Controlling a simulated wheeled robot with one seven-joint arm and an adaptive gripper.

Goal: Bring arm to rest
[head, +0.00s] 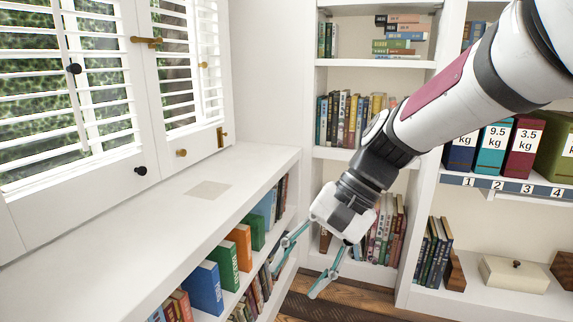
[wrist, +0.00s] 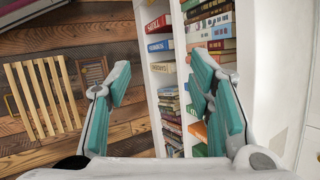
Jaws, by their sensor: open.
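My gripper (head: 307,265) is at the end of my arm, which reaches in from the upper right in the head view. Its two teal-padded fingers are spread apart with nothing between them. It hangs in the air in front of the low white bookcase (head: 130,262) under the window. In the wrist view my gripper (wrist: 165,95) also shows open, with book-filled shelves and the plank floor (wrist: 100,35) beyond the fingers.
A tall bookcase (head: 333,62) stands at the back. At right, weight-labelled binders (head: 494,148) stand on a shelf numbered along its edge. A slatted wooden thing (wrist: 42,95) shows at left in the wrist view. The low bookcase's top is mostly clear.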

